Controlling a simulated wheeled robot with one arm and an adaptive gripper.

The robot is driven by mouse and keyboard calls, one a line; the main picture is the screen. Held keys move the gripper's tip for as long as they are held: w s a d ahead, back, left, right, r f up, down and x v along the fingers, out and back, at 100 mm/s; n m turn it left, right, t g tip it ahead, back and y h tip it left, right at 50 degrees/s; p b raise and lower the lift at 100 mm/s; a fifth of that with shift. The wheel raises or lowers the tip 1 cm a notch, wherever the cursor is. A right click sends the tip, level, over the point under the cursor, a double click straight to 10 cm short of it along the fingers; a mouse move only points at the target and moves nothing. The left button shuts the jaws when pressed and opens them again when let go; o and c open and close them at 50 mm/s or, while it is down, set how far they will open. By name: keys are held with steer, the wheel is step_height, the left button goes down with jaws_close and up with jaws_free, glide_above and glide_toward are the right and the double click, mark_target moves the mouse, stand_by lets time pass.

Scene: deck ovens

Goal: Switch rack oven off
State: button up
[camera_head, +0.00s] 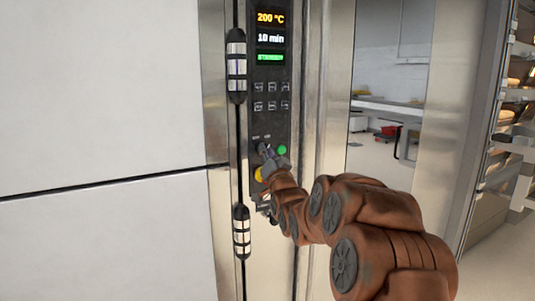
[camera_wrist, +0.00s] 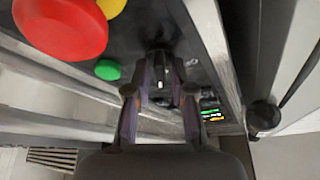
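The rack oven's control panel (camera_head: 272,118) is a dark vertical strip. Its lit display (camera_head: 270,36) reads 200 °C and 10 min above a green bar. My gripper (camera_head: 266,155) is at the lower part of the panel. In the wrist view, my gripper (camera_wrist: 163,78) has one finger on each side of a small black knob (camera_wrist: 162,62) with white marks near it. The fingers are apart with the knob between them; whether they press on it is unclear. A green button (camera_head: 282,149) is beside the gripper; it also shows in the wrist view (camera_wrist: 108,69).
Small keys (camera_head: 271,96) sit below the display. A black-and-silver hinge or handle piece (camera_head: 236,66) stands left of the panel. A doorway (camera_head: 385,110) opens to the right.

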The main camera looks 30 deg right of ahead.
jaws_close()
steer(key=shift+f, duration=0.1)
steer(key=n+y+b, duration=0.1)
steer(key=n, duration=0.1)
steer(key=shift+d+n+t+b, duration=0.15)
steer(key=shift+n+t+b, duration=0.15)
steer(key=shift+t, duration=0.1)
steer(key=n+y, duration=0.1)
steer(key=n+b, duration=0.1)
steer(key=n, duration=0.1)
steer(key=shift+d+f+n+t+y, duration=0.1)
steer(key=shift+n+t+y, duration=0.2)
steer(key=shift+y, duration=0.1)
steer(key=n+y, duration=0.3)
steer(key=n, duration=0.2)
steer(key=shift+n, duration=0.3)
steer(key=shift+d+r+n+y, duration=0.1)
steer(key=shift+n+y, duration=0.7)
steer(key=shift+n, duration=0.65)
steer(key=shift+r+n+y, duration=0.1)
steer(key=shift+n+y, duration=0.7)
steer(key=shift+n, duration=0.65)
